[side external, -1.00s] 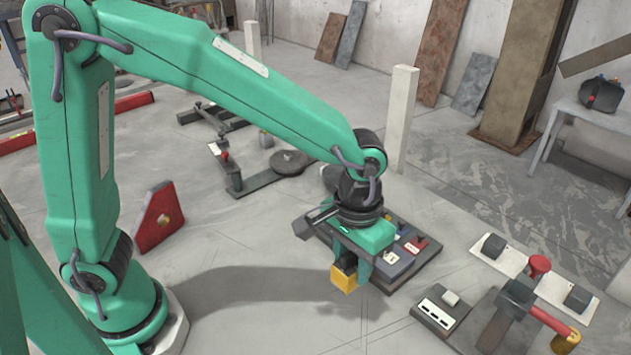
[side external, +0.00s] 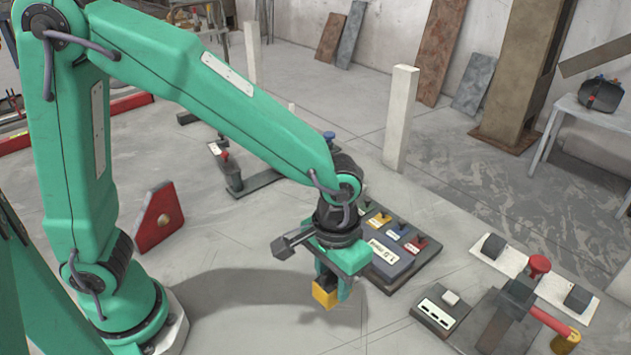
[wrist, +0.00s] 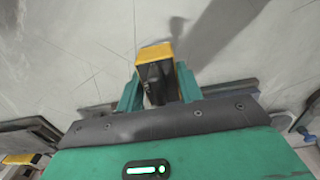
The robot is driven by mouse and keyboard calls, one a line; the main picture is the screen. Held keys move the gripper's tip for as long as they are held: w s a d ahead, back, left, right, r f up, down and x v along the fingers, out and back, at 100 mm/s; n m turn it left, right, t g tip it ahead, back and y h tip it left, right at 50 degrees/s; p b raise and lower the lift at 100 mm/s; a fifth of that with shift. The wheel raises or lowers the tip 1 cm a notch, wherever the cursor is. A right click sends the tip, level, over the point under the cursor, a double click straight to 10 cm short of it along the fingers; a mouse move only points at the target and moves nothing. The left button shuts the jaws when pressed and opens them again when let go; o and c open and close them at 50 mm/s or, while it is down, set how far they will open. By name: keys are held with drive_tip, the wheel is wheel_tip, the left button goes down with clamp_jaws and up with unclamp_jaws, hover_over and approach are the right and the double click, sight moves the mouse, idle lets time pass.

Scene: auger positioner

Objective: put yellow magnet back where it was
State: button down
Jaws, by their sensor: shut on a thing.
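The yellow magnet (side external: 325,292) is a small yellow block with a dark part, held at the tip of my gripper (side external: 332,284). My gripper is shut on it and points down, just left of the switch panel. I cannot tell exactly how high the block is above the floor. In the wrist view, the yellow magnet (wrist: 156,52) shows between the two green fingers of my gripper (wrist: 158,88), its yellow edge at the top and its dark part nearer the camera.
A dark panel (side external: 408,264) with yellow, blue and red switches stands right of my gripper. A grey box (side external: 438,312), a red-handled tool (side external: 545,318) and a white plate (side external: 512,257) lie farther right. A red plate (side external: 158,217) stands left. Bare floor lies between.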

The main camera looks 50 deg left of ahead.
drive_tip(key=w+a+f, duration=0.1)
drive_tip(key=w, duration=0.1)
drive_tip(key=w+a+f, duration=0.4)
drive_tip(key=w, duration=0.1)
drive_tip(key=shift+s+f, duration=0.1)
drive_tip(key=shift+f, duration=1.9)
drive_tip(key=shift+f, duration=0.15)
drive_tip(key=c, duration=0.9)
unclamp_jaws()
drive_tip(key=shift+r, duration=0.2)
